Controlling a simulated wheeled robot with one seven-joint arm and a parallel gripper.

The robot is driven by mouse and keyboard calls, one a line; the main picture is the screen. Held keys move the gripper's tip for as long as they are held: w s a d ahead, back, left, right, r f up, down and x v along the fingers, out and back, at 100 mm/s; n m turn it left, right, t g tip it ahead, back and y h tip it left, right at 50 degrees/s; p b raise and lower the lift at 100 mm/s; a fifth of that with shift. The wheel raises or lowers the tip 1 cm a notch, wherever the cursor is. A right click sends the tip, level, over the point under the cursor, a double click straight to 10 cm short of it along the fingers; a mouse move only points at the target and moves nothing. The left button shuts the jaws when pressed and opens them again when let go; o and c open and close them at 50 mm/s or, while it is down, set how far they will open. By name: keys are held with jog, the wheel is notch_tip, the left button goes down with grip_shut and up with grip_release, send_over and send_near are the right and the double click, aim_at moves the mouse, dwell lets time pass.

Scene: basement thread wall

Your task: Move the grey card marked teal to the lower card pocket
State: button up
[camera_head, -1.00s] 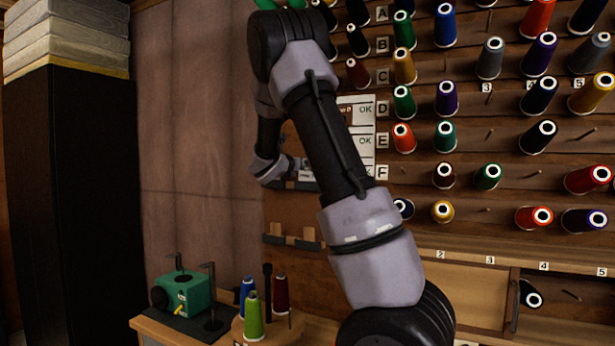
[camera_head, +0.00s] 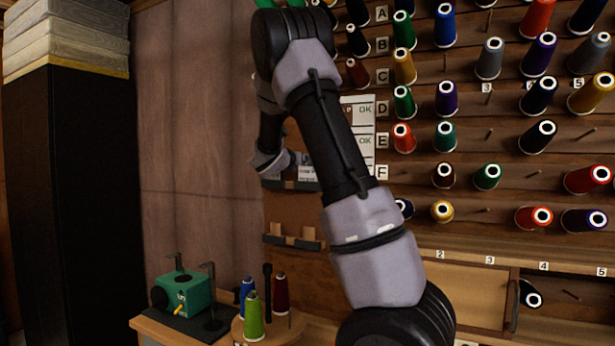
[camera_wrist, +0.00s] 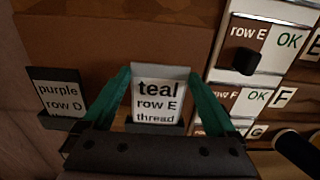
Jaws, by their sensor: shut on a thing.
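The grey card marked teal (camera_wrist: 158,95) stands upright between the green fingers of my gripper (camera_wrist: 158,103) in the wrist view. My gripper is shut on the card's sides. A dark pocket lip shows at the card's bottom edge; I cannot tell whether the card is still seated in it. In the head view the card (camera_head: 308,173) is small, just above the upper pocket strip (camera_head: 290,184), and my arm hides part of that area. The lower card pocket strip (camera_head: 292,241) is below it on the brown board, with no card visible in it.
A card marked purple (camera_wrist: 58,97) stands in a dark pocket left of my gripper. A row chart (camera_wrist: 250,62) with OK marks hangs to the right. Thread cones on pegs fill the right wall. A green machine (camera_head: 184,292) and several cones stand on the bench below.

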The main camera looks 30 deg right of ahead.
jog(key=shift+r, duration=1.7)
